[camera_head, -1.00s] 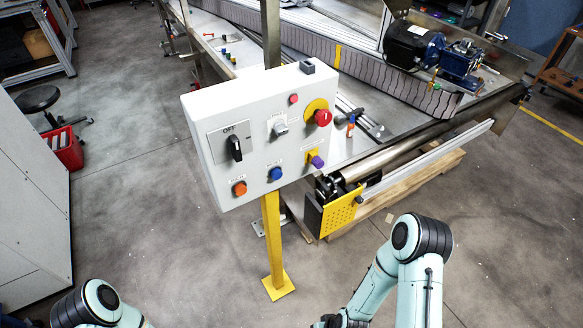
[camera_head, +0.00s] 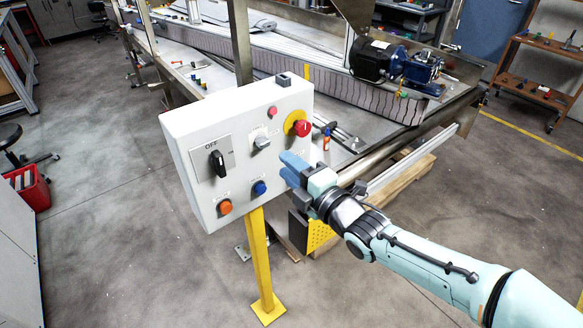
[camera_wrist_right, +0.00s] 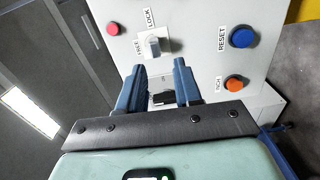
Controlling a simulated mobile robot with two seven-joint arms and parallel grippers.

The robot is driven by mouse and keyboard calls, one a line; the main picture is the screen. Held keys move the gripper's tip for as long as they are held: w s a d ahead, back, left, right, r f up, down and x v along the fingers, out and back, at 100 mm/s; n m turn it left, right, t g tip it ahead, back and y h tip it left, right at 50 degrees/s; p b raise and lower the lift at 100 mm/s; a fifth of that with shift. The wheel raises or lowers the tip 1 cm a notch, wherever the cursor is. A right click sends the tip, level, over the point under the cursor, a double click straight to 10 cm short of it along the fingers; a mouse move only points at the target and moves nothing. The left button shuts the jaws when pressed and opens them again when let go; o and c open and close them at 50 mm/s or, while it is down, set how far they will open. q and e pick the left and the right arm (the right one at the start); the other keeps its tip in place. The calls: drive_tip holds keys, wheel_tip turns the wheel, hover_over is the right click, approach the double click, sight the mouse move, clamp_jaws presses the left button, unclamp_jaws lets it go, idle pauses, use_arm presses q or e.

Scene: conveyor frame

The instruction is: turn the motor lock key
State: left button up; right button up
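The motor lock key is the grey switch (camera_head: 261,142) in the upper middle of the white control box (camera_head: 190,130). In the right wrist view its plate, marked FREE and LOCK, shows the grey handle (camera_wrist_right: 154,46) beyond the fingertips. My right gripper (camera_head: 290,168) is in front of the box's right side, to the lower right of the switch in the head view. Its two blue fingers (camera_wrist_right: 159,83) are apart, with nothing held; the black OFF knob (camera_wrist_right: 162,98) shows between them, farther back. My left gripper is out of view.
A red mushroom button (camera_head: 303,128) on yellow, a red button (camera_head: 272,111), a blue RESET button (camera_head: 260,188) and an orange INCH button (camera_head: 225,207) surround the switch. The box stands on a yellow post (camera_head: 260,262). The conveyor (camera_head: 350,92) lies behind.

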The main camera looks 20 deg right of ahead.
sight(266, 145)
drive_tip(key=p+x, duration=0.1)
drive_tip(key=x, duration=0.1)
drive_tip(key=r+p+x, duration=0.1)
drive_tip(key=x, duration=0.2)
drive_tip(key=shift+r+p, duration=0.1)
drive_tip(key=shift+p, duration=0.3)
drive_tip(key=shift+w+a+f, duration=0.15)
drive_tip(key=shift+w+a, duration=0.05)
drive_tip(key=shift+w, duration=0.25)
drive_tip(key=shift+w+a+f, duration=0.1)
drive_tip(key=shift+w+a, duration=0.05)
drive_tip(key=shift+w, duration=0.3)
drive_tip(key=shift+w+a+r, duration=0.1)
drive_tip(key=shift+w+a, duration=0.05)
drive_tip(key=shift+w, duration=0.1)
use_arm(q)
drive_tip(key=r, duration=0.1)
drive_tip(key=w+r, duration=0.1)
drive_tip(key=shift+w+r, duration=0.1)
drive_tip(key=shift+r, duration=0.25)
use_arm(e)
drive_tip(key=shift+w+n, duration=0.1)
drive_tip(key=shift+n, duration=0.2)
clamp_jaws()
